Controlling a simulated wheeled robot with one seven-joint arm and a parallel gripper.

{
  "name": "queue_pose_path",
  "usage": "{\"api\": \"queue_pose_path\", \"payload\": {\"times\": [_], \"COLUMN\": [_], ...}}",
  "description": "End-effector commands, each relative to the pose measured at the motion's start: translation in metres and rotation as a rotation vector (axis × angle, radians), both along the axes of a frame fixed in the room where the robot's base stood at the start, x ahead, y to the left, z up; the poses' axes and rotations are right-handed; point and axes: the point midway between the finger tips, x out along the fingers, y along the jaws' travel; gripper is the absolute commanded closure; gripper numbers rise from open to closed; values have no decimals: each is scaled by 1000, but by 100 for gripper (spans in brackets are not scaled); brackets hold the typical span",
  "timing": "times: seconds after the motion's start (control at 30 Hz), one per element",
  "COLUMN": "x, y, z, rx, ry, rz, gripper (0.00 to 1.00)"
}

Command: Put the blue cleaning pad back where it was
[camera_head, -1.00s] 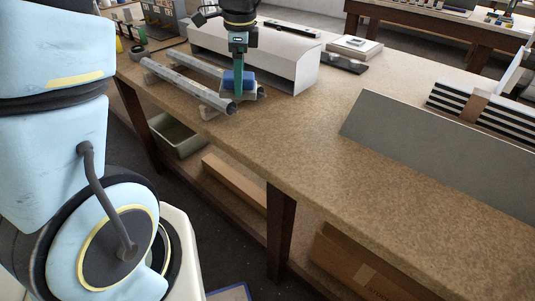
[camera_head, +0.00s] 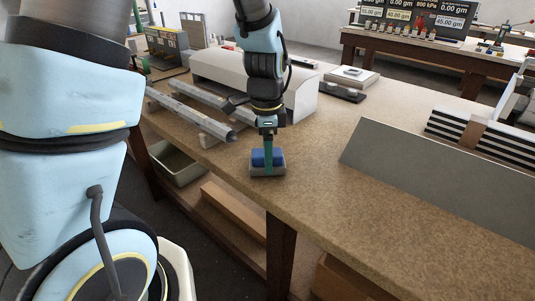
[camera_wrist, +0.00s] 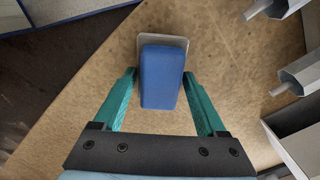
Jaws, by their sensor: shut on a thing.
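The blue cleaning pad (camera_head: 262,158) is by the front edge of the bench (camera_head: 330,190), right of the shutter profiles (camera_head: 205,122). A pale grey piece (camera_head: 267,171) shows under it; I cannot tell whether it is part of the pad or a separate holder. My gripper (camera_head: 268,152) points down and is shut on the pad. In the wrist view the pad (camera_wrist: 161,78) lies between the teal fingers, with the grey piece (camera_wrist: 164,40) showing at its far end. Whether the pad's underside touches the bench is hidden.
Two long metal profiles lie on supports to the left of my gripper. A white housing (camera_head: 300,100) stands behind them. A large grey panel (camera_head: 430,165) and striped stack (camera_head: 500,145) are at right. The bench between my gripper and the panel is clear.

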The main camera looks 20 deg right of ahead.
Motion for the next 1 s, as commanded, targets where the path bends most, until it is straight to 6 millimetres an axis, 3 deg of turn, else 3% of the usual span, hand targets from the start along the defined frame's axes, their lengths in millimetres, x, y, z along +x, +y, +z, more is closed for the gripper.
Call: {"api": "queue_pose_path", "payload": {"times": [0.37,0.4,0.6,0.87,1.0], "x": [0,0,0,0,1], "y": [0,0,0,0,-1], "z": [-8,-7,-7,-5,6], "rx": [0,0,0,0,-4], "ry": [-1,-1,-1,-1,-4], "rz": [0,0,0,0,0], "gripper": [96,23,0,0,0]}}
